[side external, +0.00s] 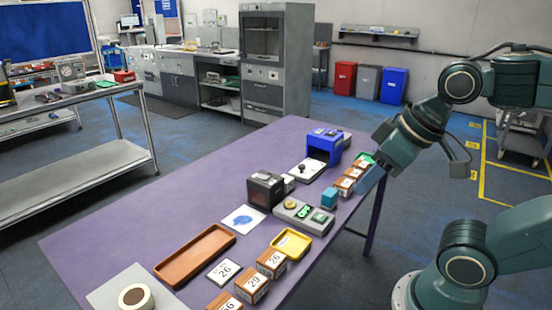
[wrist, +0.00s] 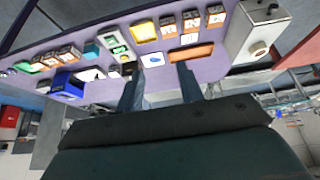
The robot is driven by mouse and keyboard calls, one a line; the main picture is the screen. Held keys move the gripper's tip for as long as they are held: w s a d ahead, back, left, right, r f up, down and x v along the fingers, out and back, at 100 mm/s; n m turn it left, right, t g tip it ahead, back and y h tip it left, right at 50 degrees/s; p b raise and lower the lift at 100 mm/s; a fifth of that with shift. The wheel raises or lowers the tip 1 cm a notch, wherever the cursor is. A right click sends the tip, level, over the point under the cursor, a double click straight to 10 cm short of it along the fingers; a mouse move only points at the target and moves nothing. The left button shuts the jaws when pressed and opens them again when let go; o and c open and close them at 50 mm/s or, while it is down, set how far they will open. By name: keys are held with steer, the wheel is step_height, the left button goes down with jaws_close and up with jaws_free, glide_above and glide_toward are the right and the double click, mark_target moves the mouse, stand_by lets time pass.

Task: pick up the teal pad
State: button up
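In the wrist view the teal block (wrist: 91,50) shows left of centre. My gripper (side external: 370,180) is at the table's right edge, beside the row of small brown boxes and apart from the teal block. In the wrist view my gripper (wrist: 159,68) has its two fingers spread with nothing between them. Its height above the table is hard to tell.
Small brown boxes (side external: 346,185) stand close to my gripper. A blue device (side external: 323,145), a dark box device (side external: 265,189), a yellow tray (side external: 290,245) and a brown tray (side external: 195,254) share the purple table (side external: 120,235). The table's left part is clear.

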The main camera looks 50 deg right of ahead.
steer(key=o, duration=0.4)
steer(key=w+d+f+m+g, duration=0.1)
steer(key=w+d+m+g, duration=0.2)
steer(key=w+d+m, duration=0.95)
steer(key=w+d+f+m+g, duration=0.1)
steer(key=w+d+f, duration=0.1)
steer(key=d+f, duration=0.3)
steer(key=w+d+f+m+y, duration=0.1)
steer(key=w+d+f+m, duration=0.1)
steer(key=d, duration=0.6)
steer(key=w+d+f+m+g, duration=0.1)
steer(key=w+d+f+m, duration=0.1)
steer(key=d+f, duration=0.4)
steer(key=shift+w+d+f+m+g, duration=0.15)
steer(key=shift+w+d+f, duration=0.05)
steer(key=shift+w+f, duration=0.25)
steer(key=shift+w+d+f+m+g, duration=0.1)
steer(key=shift+w+d+f+g, duration=0.05)
steer(key=shift+w+f, duration=0.2)
steer(key=shift+f, duration=0.1)
